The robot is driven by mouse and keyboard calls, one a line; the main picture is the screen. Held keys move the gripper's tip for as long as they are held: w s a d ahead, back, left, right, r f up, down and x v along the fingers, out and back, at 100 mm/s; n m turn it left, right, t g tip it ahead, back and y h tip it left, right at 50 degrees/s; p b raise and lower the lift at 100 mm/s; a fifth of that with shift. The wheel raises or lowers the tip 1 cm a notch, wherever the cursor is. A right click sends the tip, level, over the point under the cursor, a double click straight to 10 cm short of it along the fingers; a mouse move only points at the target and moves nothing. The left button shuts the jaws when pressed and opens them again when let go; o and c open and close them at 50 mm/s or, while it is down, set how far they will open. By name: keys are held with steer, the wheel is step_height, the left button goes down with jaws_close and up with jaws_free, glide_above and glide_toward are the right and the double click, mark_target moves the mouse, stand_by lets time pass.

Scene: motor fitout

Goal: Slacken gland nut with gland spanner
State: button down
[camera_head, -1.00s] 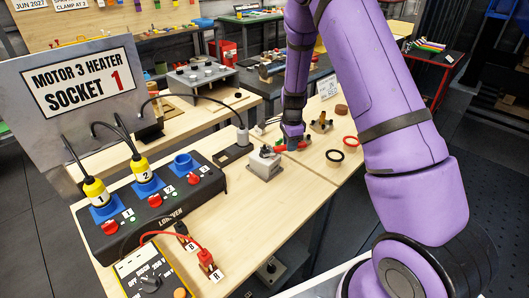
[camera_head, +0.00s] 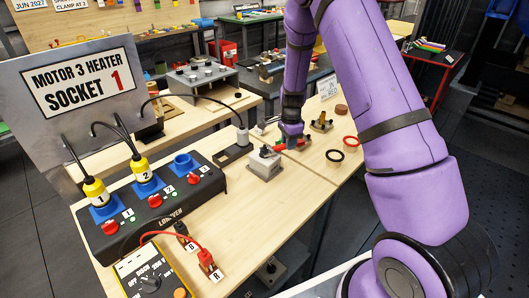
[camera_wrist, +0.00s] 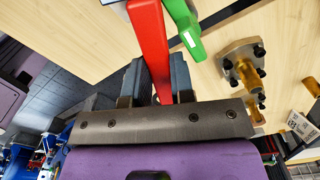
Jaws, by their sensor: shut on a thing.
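My gripper (camera_wrist: 159,76) is shut on a red handle (camera_wrist: 148,38), which runs between its two fingers in the wrist view. I take this to be the gland spanner; its working end is out of the wrist view. In the head view my gripper (camera_head: 292,140) is low over the bench, and the red handle (camera_head: 284,147) points left toward a grey metal block (camera_head: 265,167). The spanner's end appears to be at the block's top, but I cannot tell whether it sits on a nut. A green handle (camera_wrist: 186,30) lies beside the red one.
A brass fitting on a flanged plate (camera_wrist: 243,66) stands right of my gripper; it also shows in the head view (camera_head: 320,123). Black (camera_head: 335,156) and red (camera_head: 350,141) rings lie nearby. The black socket box (camera_head: 150,205) and a meter (camera_head: 150,277) are at left.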

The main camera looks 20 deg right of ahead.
mark_target(300, 141)
steer(key=shift+d, duration=0.25)
steer(key=shift+d+r, duration=0.15)
steer(key=shift+d, duration=1.85)
steer(key=shift+w+a+r, duration=0.1)
steer(key=shift+a+r, duration=0.05)
steer(key=shift+r, duration=0.5)
steer(key=shift+w+a+r, duration=0.1)
steer(key=shift+r, duration=0.55)
steer(key=shift+s+r, duration=0.15)
steer(key=shift+r, duration=0.65)
steer(key=shift+s+r, duration=0.1)
steer(key=shift+r, duration=0.65)
steer(key=c, duration=1.5)
jaws_free()
steer(key=shift+c, duration=0.2)
jaws_close()
steer(key=s+a+m, duration=0.8)
steer(key=s+m, duration=0.4)
steer(key=m, duration=0.1)
steer(key=shift+s, duration=0.25)
